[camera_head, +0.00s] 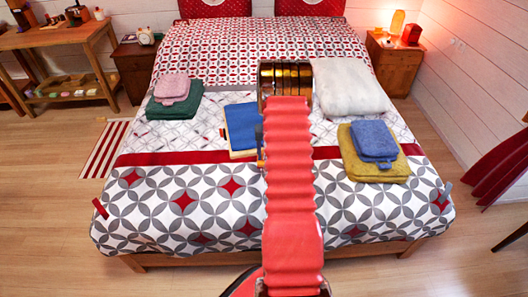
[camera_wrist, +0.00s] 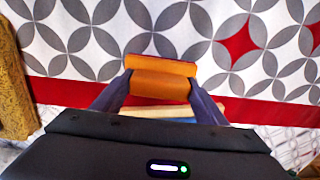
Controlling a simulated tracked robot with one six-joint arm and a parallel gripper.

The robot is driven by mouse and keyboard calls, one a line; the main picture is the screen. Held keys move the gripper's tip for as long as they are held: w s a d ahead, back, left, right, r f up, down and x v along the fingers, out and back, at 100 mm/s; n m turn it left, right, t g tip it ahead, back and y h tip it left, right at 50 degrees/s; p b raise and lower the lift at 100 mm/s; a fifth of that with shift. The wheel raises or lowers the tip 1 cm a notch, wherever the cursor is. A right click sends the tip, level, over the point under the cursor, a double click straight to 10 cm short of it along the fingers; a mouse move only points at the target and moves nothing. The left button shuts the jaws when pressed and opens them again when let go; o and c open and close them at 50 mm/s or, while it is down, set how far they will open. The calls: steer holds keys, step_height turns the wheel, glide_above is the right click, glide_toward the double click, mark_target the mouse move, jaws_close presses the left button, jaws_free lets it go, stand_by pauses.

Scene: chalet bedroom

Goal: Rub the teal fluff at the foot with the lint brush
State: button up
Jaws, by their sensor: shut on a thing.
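The lint brush (camera_wrist: 160,86), an orange block with a red edge, sits between the fingers of my gripper (camera_wrist: 160,78) in the wrist view. My gripper is shut on it, above the bed near the dark red stripe. In the head view my arm hides the brush and most of the gripper.
A blue flat thing (camera_head: 242,128) lies left of my arm. Mustard and blue folded towels (camera_head: 374,150) and a white pillow (camera_head: 348,87) lie right; pink and green ones (camera_head: 174,98) left. A red patch (camera_head: 100,208) marks the left front corner. The bed's front strip is mostly clear.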

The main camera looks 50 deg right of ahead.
steer(key=shift+r, duration=0.95)
steer(key=shift+w+a, duration=0.1)
